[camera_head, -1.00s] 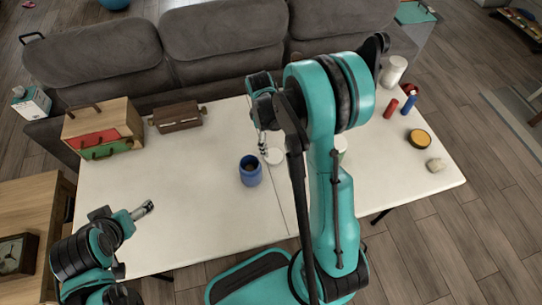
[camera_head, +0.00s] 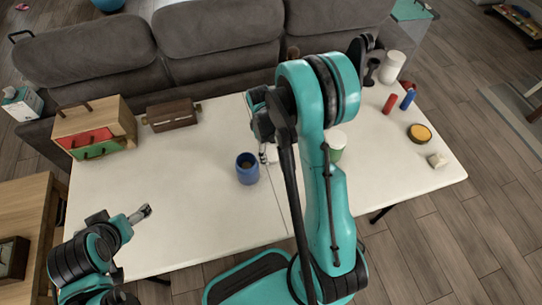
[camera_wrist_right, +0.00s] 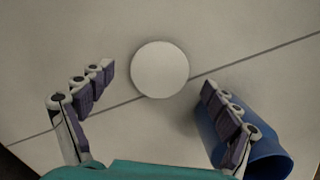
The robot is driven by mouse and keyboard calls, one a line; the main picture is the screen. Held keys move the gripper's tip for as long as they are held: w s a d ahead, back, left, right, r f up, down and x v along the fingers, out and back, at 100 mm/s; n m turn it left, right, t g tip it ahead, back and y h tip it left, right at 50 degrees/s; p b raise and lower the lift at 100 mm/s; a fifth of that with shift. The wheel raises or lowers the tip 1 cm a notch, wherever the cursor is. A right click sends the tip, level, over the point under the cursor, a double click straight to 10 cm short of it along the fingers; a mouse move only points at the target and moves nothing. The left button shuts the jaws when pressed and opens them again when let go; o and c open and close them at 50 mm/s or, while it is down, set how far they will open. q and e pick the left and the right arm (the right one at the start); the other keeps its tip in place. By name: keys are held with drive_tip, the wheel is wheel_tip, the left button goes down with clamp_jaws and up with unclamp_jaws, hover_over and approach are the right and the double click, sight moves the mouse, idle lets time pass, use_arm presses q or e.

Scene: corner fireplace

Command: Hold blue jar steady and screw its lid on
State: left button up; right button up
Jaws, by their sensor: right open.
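The blue jar (camera_head: 247,172) stands upright and open on the white table, left of my right gripper (camera_head: 266,152). A white round lid (camera_wrist_right: 160,69) lies flat on the table in the right wrist view. My right gripper (camera_wrist_right: 157,80) is open above it, one finger on each side, with nothing held. The jar (camera_wrist_right: 270,158) shows at lower right there, partly behind the right finger. In the head view the gripper and arm mostly cover the lid. My left gripper (camera_head: 141,214) is over the table's left part, away from the jar; its jaw gap is unclear.
A wooden box (camera_head: 95,128) and a brown case (camera_head: 172,115) stand at the back left. A green-and-white cup (camera_head: 335,143) is beside my right arm. Red (camera_head: 390,103) and blue (camera_head: 407,100) cylinders and a yellow-topped disc (camera_head: 419,133) are at the right. The left-centre table is clear.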

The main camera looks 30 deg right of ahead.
sight(270, 153)
drive_tip(key=shift+f, duration=0.65)
drive_tip(key=shift+r, duration=0.1)
drive_tip(key=c, duration=0.9)
drive_tip(key=shift+o, duration=0.2)
drive_tip(key=shift+r, duration=0.1)
wheel_tip(270, 153, up, 4)
drive_tip(key=shift+r+p, duration=0.1)
drive_tip(key=shift+p, duration=1.05)
drive_tip(key=s+d+r+p, duration=0.3)
drive_tip(key=s+r, duration=0.3)
drive_tip(key=s, duration=0.5)
drive_tip(key=shift+d+r+p, duration=0.3)
drive_tip(key=shift+d, duration=0.4)
